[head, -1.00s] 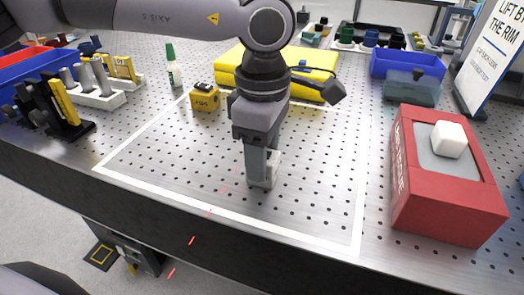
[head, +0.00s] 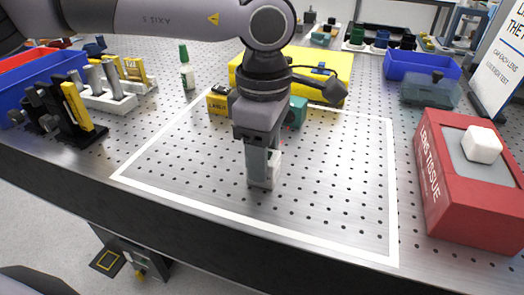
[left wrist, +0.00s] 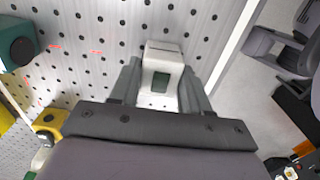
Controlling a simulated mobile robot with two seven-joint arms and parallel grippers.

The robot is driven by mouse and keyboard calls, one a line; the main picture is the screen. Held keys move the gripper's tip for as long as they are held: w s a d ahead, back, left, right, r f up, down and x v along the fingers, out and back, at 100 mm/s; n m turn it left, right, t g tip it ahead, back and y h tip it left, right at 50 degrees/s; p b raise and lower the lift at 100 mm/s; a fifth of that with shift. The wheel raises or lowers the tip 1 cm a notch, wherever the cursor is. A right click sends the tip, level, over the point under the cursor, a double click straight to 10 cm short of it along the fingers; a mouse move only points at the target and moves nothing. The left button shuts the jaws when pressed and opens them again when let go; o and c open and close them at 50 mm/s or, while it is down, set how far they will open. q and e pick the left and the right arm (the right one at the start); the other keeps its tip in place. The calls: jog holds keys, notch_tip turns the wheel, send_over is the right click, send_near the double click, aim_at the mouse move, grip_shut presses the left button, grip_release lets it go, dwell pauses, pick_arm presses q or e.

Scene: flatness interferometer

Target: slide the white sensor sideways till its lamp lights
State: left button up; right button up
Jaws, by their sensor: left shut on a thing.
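The white sensor (left wrist: 162,60) is a small upright block between my left fingers in the left wrist view. A dark green patch shows on its face; I cannot make out a bright lamp. In the head view only a pale strip of the sensor (head: 274,167) shows beside the fingers. My left gripper (head: 262,182) is shut on it, low at the table top, inside the white outlined area. Short red beam dashes (left wrist: 95,52) lie left of the sensor in the wrist view, roughly in line with it. My right gripper is out of view.
A yellow laser block (head: 217,103) and a teal block (head: 299,112) stand behind the gripper. A yellow case (head: 335,82) lies further back. A red lens tissue box (head: 470,205) stands at right. The perforated table (head: 330,190) is clear around the gripper.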

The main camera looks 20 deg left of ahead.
pick_arm(q)
jog(key=o, duration=1.3)
jog(key=shift+o, duration=0.2)
jog(key=shift+r, duration=0.15)
notch_tip(320, 180, up, 7)
jog(key=shift+s, duration=0.1)
